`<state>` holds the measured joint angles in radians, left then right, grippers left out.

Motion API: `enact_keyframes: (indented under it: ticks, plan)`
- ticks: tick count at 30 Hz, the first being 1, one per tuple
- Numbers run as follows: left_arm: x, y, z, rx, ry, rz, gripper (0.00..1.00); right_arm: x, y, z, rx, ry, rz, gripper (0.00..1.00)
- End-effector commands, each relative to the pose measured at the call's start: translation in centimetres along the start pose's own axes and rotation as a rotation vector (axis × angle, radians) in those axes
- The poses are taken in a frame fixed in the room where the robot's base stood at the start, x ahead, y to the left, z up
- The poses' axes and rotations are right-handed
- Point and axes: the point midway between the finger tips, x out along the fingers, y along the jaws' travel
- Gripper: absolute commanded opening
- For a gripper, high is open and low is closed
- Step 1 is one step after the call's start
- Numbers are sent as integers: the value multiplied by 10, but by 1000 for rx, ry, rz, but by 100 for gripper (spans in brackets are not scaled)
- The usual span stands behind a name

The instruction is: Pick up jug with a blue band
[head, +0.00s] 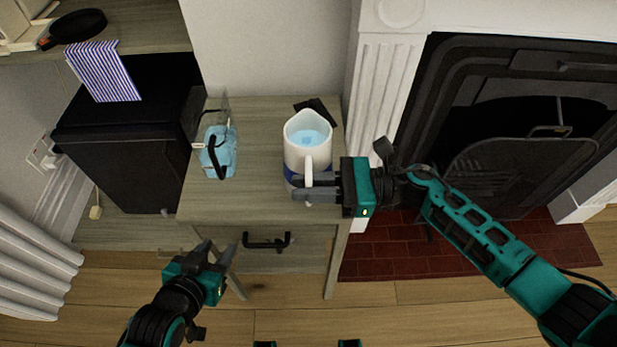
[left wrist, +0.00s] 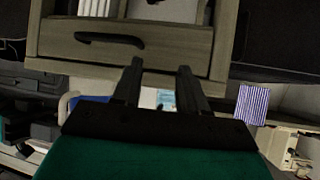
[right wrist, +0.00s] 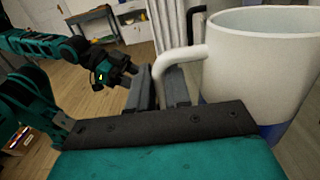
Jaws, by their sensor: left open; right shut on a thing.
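The white jug with a blue band (head: 293,158) stands upright on the small wooden cabinet (head: 250,208), with light blue liquid inside. My right gripper (head: 302,188) is shut on the jug's handle, at the jug's front. In the right wrist view the jug (right wrist: 260,80) fills the right side, and its handle runs down between the fingers of my right gripper (right wrist: 160,90). The jug's base is partly hidden by the gripper in the head view. My left gripper (head: 218,257) is open and empty, in front of the cabinet and below its top.
A light blue transparent container with a black handle (head: 226,158) stands left of the jug. A dark flat item (head: 322,110) lies behind it. A black box-shaped appliance (head: 120,130) is at left, the fireplace (head: 520,120) at right.

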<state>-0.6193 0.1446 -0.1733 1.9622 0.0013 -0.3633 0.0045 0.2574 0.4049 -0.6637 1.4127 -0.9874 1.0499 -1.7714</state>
Motion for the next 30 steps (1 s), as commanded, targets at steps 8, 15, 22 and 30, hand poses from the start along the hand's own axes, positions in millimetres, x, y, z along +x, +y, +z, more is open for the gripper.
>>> enact_keyframes:
  ticks: [8,15,22,30]
  plan:
    - [-4,-1,-7,2,7,-3,43,0,0,36,-14,-6,2,0]
    - [-8,-7,-8,6,4,-15,43,0,0,100,-16,-5,2,0]
    - [-11,-8,-11,6,5,-18,43,0,0,155,-15,-5,2,0]
    - [-14,-6,-10,5,-2,-14,43,0,0,193,-11,-4,0,0]
